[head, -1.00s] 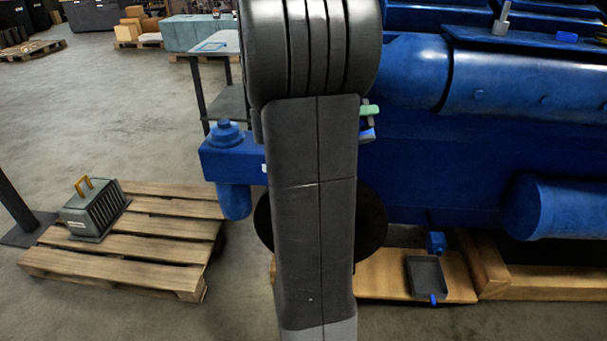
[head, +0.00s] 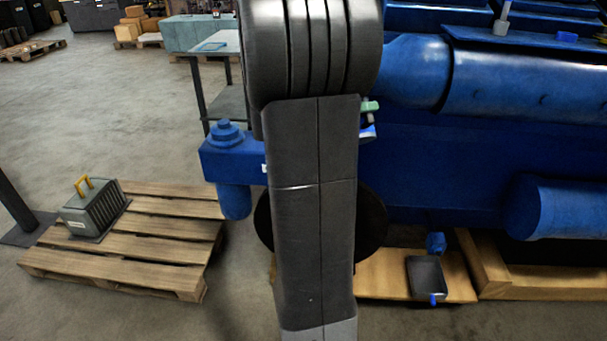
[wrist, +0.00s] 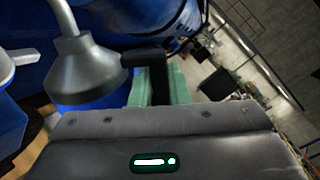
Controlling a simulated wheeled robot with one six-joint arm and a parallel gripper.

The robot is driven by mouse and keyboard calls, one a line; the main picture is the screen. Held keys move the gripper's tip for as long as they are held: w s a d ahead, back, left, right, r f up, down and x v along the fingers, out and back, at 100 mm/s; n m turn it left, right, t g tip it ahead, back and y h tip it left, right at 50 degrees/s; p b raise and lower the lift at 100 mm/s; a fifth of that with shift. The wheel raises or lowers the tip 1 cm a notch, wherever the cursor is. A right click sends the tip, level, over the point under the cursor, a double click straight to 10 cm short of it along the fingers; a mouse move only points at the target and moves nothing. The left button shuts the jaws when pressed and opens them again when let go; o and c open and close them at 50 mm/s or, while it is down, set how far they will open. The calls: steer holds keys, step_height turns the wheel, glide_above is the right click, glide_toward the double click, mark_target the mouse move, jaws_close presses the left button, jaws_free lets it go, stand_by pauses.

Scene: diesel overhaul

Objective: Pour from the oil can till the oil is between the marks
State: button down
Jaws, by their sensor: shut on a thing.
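The oil can (wrist: 85,72) shows in the wrist view at the left. It has a grey metal cone top, a thin spout running up to the picture's top edge, and a dark side handle (wrist: 157,75). My gripper (wrist: 158,88), with green finger pads, is shut on this handle. In the head view my arm hides most of the can, and only a green bit of my gripper (head: 370,106) shows beside the arm. The wrist view is strongly tilted. I see no oil stream, oil level or marks in either view.
The large blue engine (head: 450,160) fills the right. A dark tray (head: 427,278) lies on wooden boards below it. A pallet (head: 130,240) with a ribbed grey box (head: 95,207) stands at the left. The floor (head: 120,100) behind the pallet is clear.

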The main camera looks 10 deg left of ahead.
steer(key=shift+w+r, duration=0.1)
steer(key=shift+r, duration=0.15)
stand_by(0.7)
steer(key=shift+r+n, duration=0.1)
steer(key=shift+n, duration=0.3)
steer(key=shift+w+a, duration=0.1)
steer(key=shift+r, duration=0.15)
steer(key=shift+w+r+n+p, duration=0.2)
steer(key=shift+r+n+p, duration=0.1)
steer(key=shift+n, duration=0.1)
stand_by(0.9)
steer(key=shift+w+a, duration=0.1)
steer(key=shift+r, duration=0.1)
stand_by(0.5)
steer(key=shift+w+n, duration=0.1)
steer(key=shift+n, duration=0.3)
stand_by(0.7)
steer(key=shift+w+a+r, duration=0.1)
steer(key=shift+w+r, duration=0.05)
